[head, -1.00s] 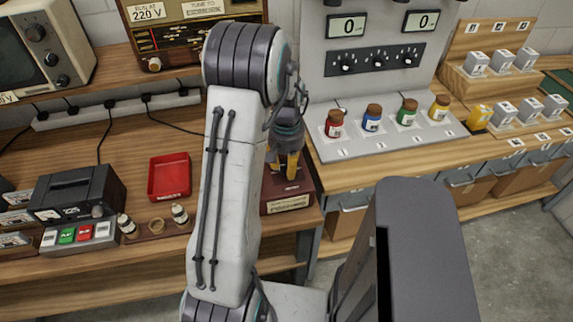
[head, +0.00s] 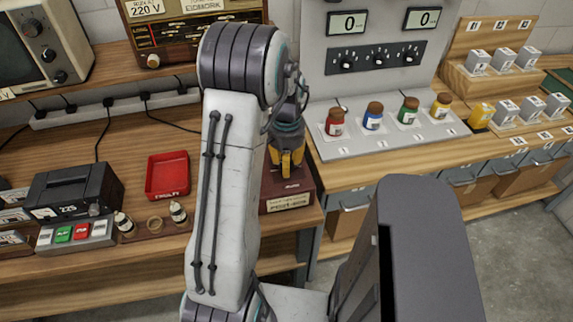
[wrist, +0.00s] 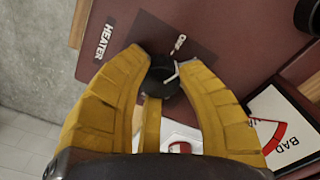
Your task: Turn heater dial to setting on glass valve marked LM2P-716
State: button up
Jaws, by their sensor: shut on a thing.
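A black round dial (wrist: 161,78) with a white pointer line sits on a dark red panel (wrist: 225,35), which also shows in the head view as a dark red box (head: 306,187). A HEATER label (wrist: 104,42) and a small, blurred label are beside the dial. The pointer line lies toward the right of the dial. My gripper (wrist: 170,72) is shut on the dial, with yellow fingers on both sides. In the head view my gripper (head: 287,165) is over the box, partly behind my arm. I cannot make out a glass valve marked LM2P-716.
A meter (wrist: 285,125) marked BAD is right of my fingers. In the head view, a red tray (head: 167,175) and a black device (head: 75,192) stand left. Several coloured jars (head: 373,116) stand on a grey panel at right. Shelves and a radio are behind.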

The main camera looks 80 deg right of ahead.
jog(key=shift+f+m+b, duration=0.15)
jog(key=shift+m+b, duration=0.4)
jog(key=shift+m, duration=1.55)
jog(key=shift+a, duration=0.1)
jog(key=o, duration=1.2)
jog(key=shift+r, duration=0.2)
notch_tip(320, 180, up, 12)
jog(key=shift+f, duration=0.1)
